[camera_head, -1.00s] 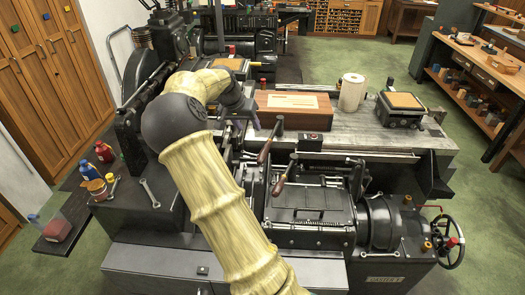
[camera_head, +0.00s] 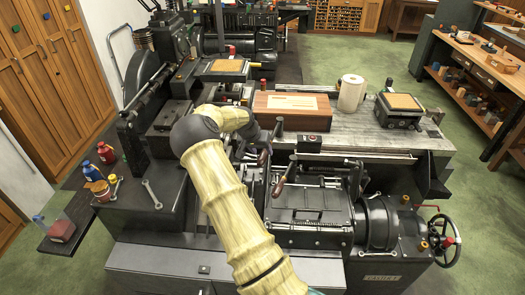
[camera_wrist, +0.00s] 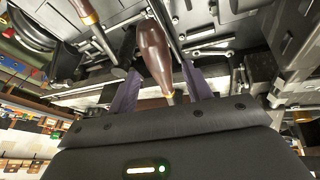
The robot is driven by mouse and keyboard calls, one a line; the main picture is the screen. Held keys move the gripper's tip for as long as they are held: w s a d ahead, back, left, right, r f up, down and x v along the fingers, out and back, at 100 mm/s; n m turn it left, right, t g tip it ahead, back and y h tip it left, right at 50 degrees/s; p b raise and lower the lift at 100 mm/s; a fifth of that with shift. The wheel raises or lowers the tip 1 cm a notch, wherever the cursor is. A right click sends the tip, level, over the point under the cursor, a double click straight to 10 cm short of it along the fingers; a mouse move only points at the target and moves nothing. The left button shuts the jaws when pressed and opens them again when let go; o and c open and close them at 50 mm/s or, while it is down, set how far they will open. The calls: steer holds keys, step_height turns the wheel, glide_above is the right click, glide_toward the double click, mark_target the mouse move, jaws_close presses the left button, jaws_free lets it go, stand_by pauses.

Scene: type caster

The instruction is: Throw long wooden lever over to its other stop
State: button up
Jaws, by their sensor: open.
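Two levers with dark brown wooden handles stand on the black casting machine. In the head view the farther lever (camera_head: 265,155) is close by my gripper (camera_head: 263,138), and the nearer lever (camera_head: 279,187) stands in front and to the right. In the wrist view one brown wooden handle (camera_wrist: 154,55) lies between the two purple fingers of my gripper (camera_wrist: 160,70). The fingers are open, with gaps visible on both sides of the handle. Another brown handle (camera_wrist: 84,11) is at the upper left, outside the fingers. My arm hides part of the machine behind it.
A wooden box (camera_head: 294,112) and a paper roll (camera_head: 351,93) stand on the machine's bed behind the levers. A small black device (camera_head: 400,110) is to their right. A handwheel (camera_head: 449,240) sticks out at right.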

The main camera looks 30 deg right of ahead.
steer(key=shift+x, duration=1.1)
steer(key=shift+c, duration=0.4)
jaws_close()
steer(key=shift+w+a, duration=0.1)
steer(key=shift+w, duration=0.05)
